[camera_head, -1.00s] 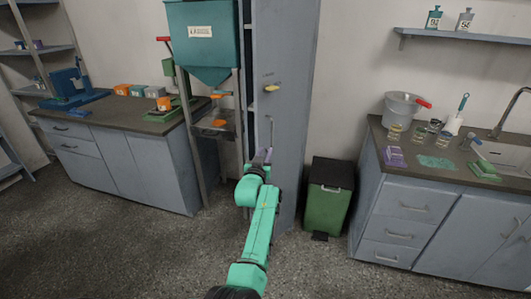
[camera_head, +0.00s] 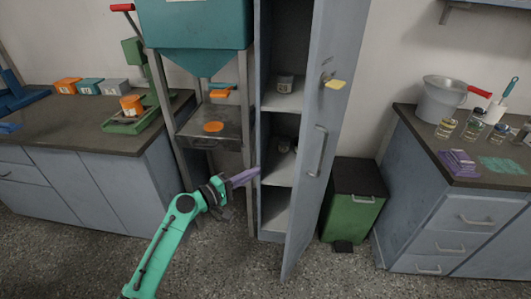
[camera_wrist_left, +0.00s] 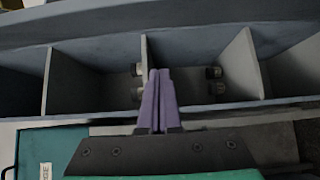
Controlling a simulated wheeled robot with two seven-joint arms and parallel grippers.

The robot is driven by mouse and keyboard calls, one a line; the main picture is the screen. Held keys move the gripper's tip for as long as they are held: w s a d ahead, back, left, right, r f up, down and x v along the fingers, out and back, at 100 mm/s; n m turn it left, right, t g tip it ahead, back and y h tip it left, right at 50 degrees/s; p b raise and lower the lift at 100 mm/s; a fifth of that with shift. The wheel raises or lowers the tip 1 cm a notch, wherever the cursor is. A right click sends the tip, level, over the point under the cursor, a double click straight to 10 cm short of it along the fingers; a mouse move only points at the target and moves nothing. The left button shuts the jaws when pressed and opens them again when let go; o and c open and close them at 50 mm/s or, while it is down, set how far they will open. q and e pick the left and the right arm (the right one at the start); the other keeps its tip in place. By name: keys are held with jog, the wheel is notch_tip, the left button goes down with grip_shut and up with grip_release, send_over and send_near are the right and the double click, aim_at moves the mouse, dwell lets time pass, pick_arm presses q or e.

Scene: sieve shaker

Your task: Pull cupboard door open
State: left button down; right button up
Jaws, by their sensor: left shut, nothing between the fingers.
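The tall grey cupboard door (camera_head: 334,130) stands ajar in the head view, swung out toward the right, with a vertical handle (camera_head: 317,151) and a yellow tag (camera_head: 335,84) on its outer face. The open cupboard (camera_head: 280,190) shows shelves with small jars on them. My left gripper (camera_head: 257,172) is shut and empty, its purple fingers at the cupboard's left front edge, apart from the handle. In the left wrist view the shut fingers (camera_wrist_left: 158,98) point toward the shelf compartments. Whether they touch the cupboard I cannot tell. My right gripper is not in view.
A teal hopper (camera_head: 197,30) on a metal frame stands close left of the cupboard. A green bin (camera_head: 352,205) stands right of the door. Counters flank both sides. The floor (camera_head: 240,275) in front is clear.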

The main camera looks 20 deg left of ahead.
pick_arm(q)
jog(key=w+d+r+p, duration=0.1)
jog(key=w+d+p, duration=0.2)
jog(key=w+d, duration=0.3)
jog(key=d, duration=0.4)
jog(key=shift+w+d+p, duration=0.2)
jog(key=shift+w+p, duration=0.15)
jog(key=shift+w, duration=0.05)
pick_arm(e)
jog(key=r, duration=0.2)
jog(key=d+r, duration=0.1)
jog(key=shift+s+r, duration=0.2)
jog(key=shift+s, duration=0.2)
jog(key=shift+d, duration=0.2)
